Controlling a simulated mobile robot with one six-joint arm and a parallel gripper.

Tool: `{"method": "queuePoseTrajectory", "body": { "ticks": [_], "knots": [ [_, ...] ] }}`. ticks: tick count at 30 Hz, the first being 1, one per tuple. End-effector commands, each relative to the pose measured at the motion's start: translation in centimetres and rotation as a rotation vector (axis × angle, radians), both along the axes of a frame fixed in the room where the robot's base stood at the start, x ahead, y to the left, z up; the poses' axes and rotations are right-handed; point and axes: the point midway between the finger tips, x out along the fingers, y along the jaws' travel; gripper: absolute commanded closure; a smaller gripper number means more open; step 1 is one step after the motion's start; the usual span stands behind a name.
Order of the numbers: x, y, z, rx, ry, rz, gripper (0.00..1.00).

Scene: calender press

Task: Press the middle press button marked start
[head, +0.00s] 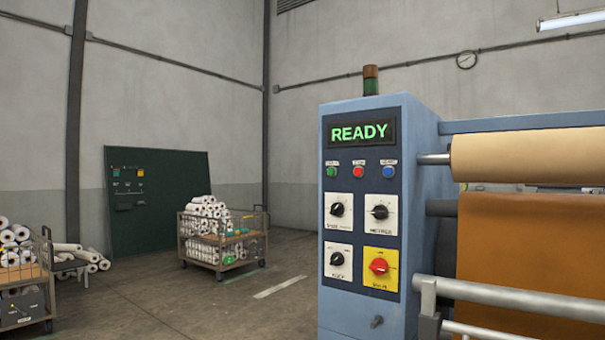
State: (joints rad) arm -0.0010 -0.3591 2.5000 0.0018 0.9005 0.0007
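A blue machine cabinet (385,220) stands right of the picture's middle, its control panel facing me. Under the display are three round buttons in a row: a green button (331,171) on the left, a red button (358,172) in the middle and a blue button (388,172) on the right. A small label sits above each; the lettering is too small to read surely. The display (361,132) reads READY in green. My gripper is not in view.
Below the buttons are black knobs (338,210) and a red knob on a yellow plate (380,268). Rollers with brown sheet (520,250) and rails (500,295) extend right of the cabinet. Wire carts (225,240) of rolls stand left. The floor (190,300) between is clear.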

Motion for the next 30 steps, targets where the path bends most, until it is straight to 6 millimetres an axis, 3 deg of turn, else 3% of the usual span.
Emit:
{"method": "queuePoseTrajectory", "body": {
  "ticks": [12, 30],
  "knots": [
    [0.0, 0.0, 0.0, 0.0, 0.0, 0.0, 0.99],
    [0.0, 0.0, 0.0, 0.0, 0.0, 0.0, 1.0]
  ]
}}
